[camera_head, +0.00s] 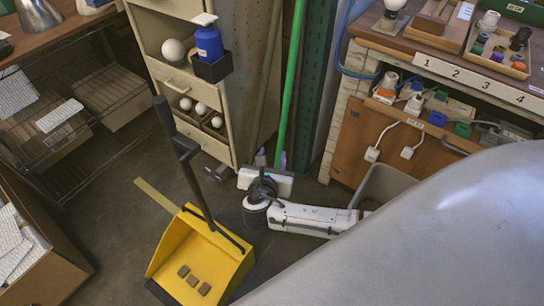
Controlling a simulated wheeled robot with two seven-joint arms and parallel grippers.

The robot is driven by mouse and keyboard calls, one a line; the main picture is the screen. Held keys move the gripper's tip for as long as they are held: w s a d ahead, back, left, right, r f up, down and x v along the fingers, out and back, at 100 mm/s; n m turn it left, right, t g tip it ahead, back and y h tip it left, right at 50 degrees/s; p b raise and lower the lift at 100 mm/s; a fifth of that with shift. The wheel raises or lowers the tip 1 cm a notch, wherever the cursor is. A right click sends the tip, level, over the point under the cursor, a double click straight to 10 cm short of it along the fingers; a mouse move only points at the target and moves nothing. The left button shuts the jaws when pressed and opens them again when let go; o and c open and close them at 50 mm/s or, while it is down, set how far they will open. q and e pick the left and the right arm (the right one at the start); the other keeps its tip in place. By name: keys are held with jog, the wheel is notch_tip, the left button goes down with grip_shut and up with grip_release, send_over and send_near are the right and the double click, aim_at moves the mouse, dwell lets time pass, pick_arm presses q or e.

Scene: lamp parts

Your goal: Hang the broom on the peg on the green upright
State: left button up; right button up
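The broom's bright green handle (291,75) stands nearly upright in the gap between the beige cabinet and the workbench. Its lower end passes behind my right gripper, and its head is hidden. The dark green upright (315,80) with a row of holes stands just right of the handle. I cannot make out the peg on it. My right gripper (272,159) points away from me with its fingers apart at the handle's lower visible part. The handle appears between them, nearer the right finger, with a gap on the left. My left gripper is not in view.
A yellow dustpan (178,255) with a black handle and several brown blocks stands on the floor. A beige drawer cabinet (235,120) is left of the broom. A workbench (350,150) and a grey bin (385,185) are right. A large grey shape blocks the lower right.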

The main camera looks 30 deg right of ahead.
pick_arm(q)
jog(key=p, duration=0.1)
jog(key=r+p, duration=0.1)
jog(key=p, duration=0.1)
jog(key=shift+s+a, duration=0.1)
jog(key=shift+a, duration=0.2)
pick_arm(e)
jog(key=v, duration=1)
jog(key=shift+s+a, duration=0.1)
jog(key=shift+s, duration=0.1)
